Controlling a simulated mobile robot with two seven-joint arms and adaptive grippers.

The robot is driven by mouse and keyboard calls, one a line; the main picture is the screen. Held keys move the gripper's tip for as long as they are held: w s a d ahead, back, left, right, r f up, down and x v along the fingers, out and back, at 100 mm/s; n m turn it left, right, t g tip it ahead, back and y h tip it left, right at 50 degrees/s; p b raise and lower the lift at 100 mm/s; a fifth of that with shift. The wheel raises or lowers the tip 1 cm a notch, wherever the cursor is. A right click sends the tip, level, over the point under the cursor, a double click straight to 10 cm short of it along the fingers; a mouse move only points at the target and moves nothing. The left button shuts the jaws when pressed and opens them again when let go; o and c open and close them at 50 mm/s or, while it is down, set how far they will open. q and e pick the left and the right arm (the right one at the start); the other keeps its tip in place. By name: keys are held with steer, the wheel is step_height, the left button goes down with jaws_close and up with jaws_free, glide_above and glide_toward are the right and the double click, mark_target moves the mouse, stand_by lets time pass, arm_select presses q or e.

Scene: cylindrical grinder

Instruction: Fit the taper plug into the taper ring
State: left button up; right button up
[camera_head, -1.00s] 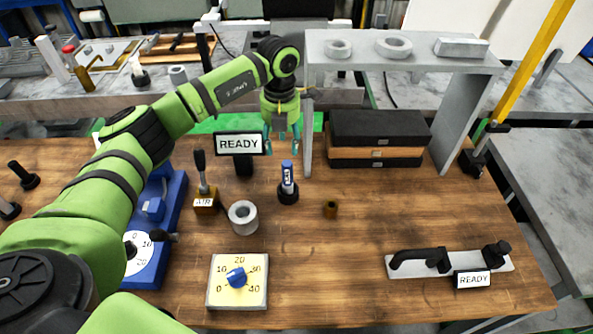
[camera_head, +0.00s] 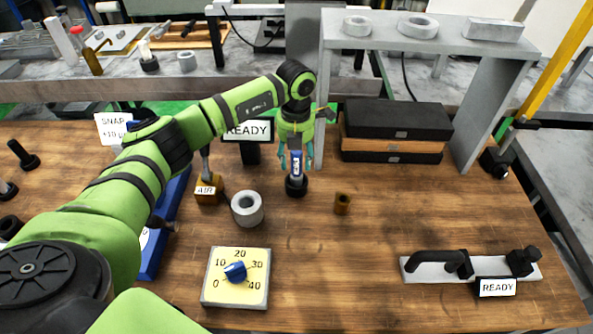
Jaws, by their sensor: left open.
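The taper plug (camera_head: 297,166) appears to be the upright blue piece with a white label, with a black base (camera_head: 296,187) at its foot on the wooden bench. My left gripper (camera_head: 296,165) is open, pointing down, with its teal fingers either side of the plug's upper part. Whether they touch it I cannot tell. The thick grey ring (camera_head: 239,217) with a dark bore, which looks like the taper ring, lies on the bench left of and nearer than the plug. My right gripper is not in view.
The AIR block (camera_head: 207,190), READY sign (camera_head: 247,131) and dial plate (camera_head: 236,291) are nearby. A grey shelf (camera_head: 430,45) and black boxes (camera_head: 395,119) stand behind.

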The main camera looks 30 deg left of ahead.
mark_target(297, 168)
arm_select(q)
step_height(297, 168, down, 4)
steer(key=shift+d+r+p, duration=0.15)
steer(key=shift+p, duration=0.55)
steer(key=shift+f, duration=0.3)
jaws_close()
steer(key=shift+r, duration=0.1)
steer(key=shift+w+r, duration=0.1)
steer(key=shift+r, duration=0.35)
step_height(297, 168, up, 6)
steer(key=b, duration=0.2)
steer(key=shift+b, duration=0.4)
steer(key=w+d+b, duration=0.3)
steer(key=w+d, duration=0.1)
steer(key=d, duration=0.4)
steer(key=w+d+b, duration=0.3)
steer(key=d, duration=0.5)
steer(key=shift+w+b, duration=0.35)
steer(key=shift+b, duration=0.05)
